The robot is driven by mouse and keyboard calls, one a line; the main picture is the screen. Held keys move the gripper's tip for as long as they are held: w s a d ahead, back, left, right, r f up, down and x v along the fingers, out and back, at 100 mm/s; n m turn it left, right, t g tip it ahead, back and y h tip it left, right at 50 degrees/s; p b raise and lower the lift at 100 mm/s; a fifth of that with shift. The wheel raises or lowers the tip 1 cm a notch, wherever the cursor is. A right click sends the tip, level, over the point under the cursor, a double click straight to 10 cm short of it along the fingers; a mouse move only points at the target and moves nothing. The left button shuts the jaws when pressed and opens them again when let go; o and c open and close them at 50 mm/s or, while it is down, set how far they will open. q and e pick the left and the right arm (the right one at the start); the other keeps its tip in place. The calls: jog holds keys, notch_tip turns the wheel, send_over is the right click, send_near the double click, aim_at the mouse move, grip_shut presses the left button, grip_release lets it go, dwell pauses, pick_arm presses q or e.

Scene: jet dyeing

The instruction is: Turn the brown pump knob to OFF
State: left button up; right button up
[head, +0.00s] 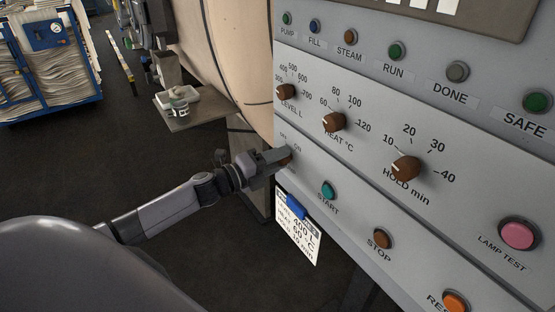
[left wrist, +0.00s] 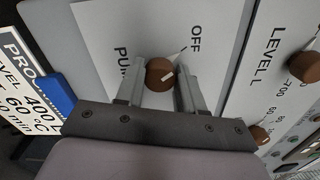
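The brown pump knob (left wrist: 160,74) sits on the pale control panel between the two fingers of my left gripper (left wrist: 158,85) in the left wrist view. The fingers are open, one on each side of the knob, with small gaps seeming to show. A short white mark on the knob points to the right, away from the PUMP lettering. The OFF label (left wrist: 195,38) is above and right of the knob. In the head view my left gripper (head: 283,157) reaches the panel's left edge and hides most of the knob. My right gripper is not in view.
The brown level knob (head: 286,91) is above, and the teal START button (head: 329,190) is below right. A tag with a blue clip (head: 296,207) hangs under the panel edge near the gripper. A small table (head: 190,118) stands behind the arm.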

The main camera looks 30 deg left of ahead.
pick_arm(q)
jog(key=o, duration=0.3)
jog(key=shift+s, duration=0.1)
jog(key=b+v, duration=0.1)
jog(key=v, duration=0.6)
dwell(0.6)
